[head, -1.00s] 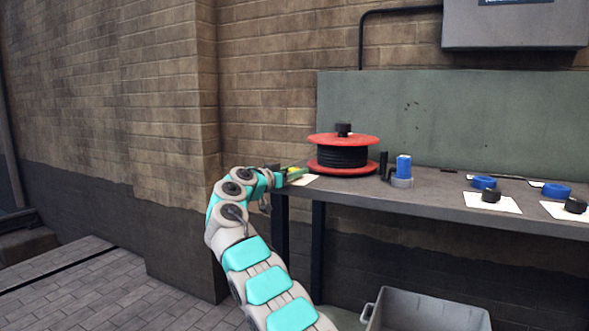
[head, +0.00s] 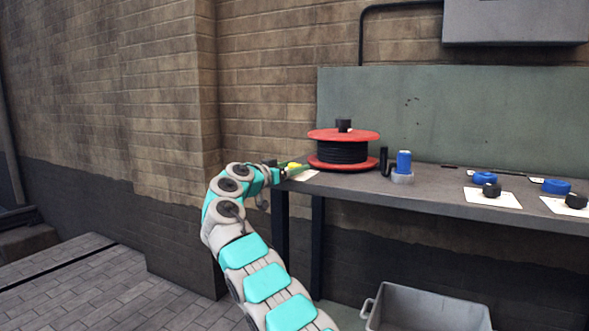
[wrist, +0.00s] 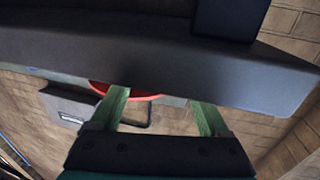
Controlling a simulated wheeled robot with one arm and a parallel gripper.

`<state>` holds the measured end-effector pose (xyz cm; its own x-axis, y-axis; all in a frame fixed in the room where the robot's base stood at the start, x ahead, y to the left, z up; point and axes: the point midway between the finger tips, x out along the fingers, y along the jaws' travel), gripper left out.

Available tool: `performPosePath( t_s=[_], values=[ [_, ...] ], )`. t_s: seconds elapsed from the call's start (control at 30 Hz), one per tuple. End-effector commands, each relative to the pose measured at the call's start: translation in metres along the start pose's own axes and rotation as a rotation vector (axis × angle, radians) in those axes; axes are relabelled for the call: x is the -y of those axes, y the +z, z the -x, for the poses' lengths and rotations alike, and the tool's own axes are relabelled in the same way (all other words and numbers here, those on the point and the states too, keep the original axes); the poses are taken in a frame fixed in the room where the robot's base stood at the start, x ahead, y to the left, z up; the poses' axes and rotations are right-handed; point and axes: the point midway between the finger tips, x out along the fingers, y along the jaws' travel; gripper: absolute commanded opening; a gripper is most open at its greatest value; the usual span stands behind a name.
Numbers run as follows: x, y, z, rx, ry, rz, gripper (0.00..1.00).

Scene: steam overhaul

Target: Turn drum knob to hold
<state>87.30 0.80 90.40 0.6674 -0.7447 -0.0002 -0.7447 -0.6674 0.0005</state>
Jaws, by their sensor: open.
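The drum (head: 343,152) is a spool with red flanges and black winding, standing upright at the left end of the bench. Its black knob (head: 343,125) stands on top of the upper flange. My gripper (head: 292,167) is at the bench's left end, left of the drum and lower than the knob, apart from it. In the wrist view my gripper (wrist: 160,97) shows two green fingers spread apart with nothing held. Part of the drum's red flange (wrist: 143,95) shows beyond them; the knob is not visible there. Any knob marking is too small to read.
The bench (head: 430,192) holds a blue cylinder (head: 404,161) in a grey ring, blue rings and black knobs on white cards. A yellow item (head: 294,167) is by my fingers. The bench slab (wrist: 150,55) fills much of the wrist view. A grey bin (head: 425,308) stands below.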

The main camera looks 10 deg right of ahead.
Motion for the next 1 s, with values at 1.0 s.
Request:
performPosePath(
  t_s=[1.0],
  values=[
    [0.0, 0.0, 0.067, -0.001, -0.001, 0.0, 0.79]
  ],
)
